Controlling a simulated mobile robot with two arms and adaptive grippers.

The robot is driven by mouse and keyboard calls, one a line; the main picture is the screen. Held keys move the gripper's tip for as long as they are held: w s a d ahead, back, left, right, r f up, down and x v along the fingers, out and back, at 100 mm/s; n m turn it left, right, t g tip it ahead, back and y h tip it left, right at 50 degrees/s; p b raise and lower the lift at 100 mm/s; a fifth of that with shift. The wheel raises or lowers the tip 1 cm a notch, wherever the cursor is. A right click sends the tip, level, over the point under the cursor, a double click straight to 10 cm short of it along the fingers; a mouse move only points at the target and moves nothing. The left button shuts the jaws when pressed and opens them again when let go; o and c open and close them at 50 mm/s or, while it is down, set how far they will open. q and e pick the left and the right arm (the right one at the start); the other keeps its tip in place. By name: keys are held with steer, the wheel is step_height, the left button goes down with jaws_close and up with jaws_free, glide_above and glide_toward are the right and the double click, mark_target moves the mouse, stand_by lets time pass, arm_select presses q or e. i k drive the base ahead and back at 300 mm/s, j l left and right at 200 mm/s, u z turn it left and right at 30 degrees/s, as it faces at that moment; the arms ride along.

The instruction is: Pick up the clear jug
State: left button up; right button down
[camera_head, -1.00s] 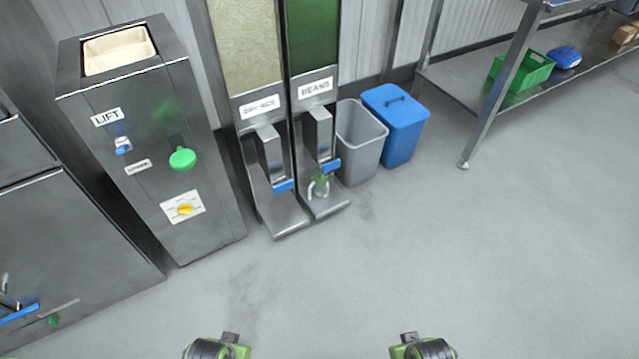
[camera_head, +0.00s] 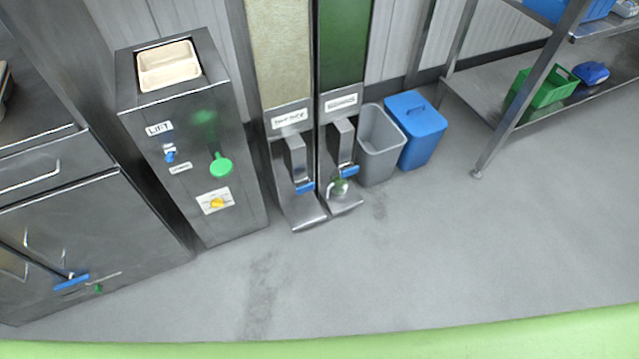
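The clear jug (camera_head: 338,187) stands upright under the spout of the beans dispenser (camera_head: 341,120), on its metal foot. It looks greenish and its handle is on the left side. It is small in view and partly covered by the spout and blue lever above it. Neither of my grippers shows in the head view. Nothing touches the jug except the dispenser it stands on.
A second dispenser (camera_head: 289,130) stands left of the beans one, beside the lift cabinet (camera_head: 185,120). A grey bin (camera_head: 379,150) and a blue bin (camera_head: 417,130) stand on the right. A metal shelf (camera_head: 500,90) holds a green crate (camera_head: 541,90). The floor (camera_head: 400,260) in front is clear.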

mark_target(338, 186)
steer(key=i+l+u, duration=0.15)
steer(key=l, duration=0.15)
steer(key=i+l+u, duration=0.15)
steer(key=l, duration=0.2)
steer(key=i+l+u, duration=0.15)
steer(key=l, duration=0.2)
steer(key=i+l+u, duration=0.2)
steer(key=l, duration=0.15)
steer(key=l+u, duration=0.15)
steer(key=l, duration=0.2)
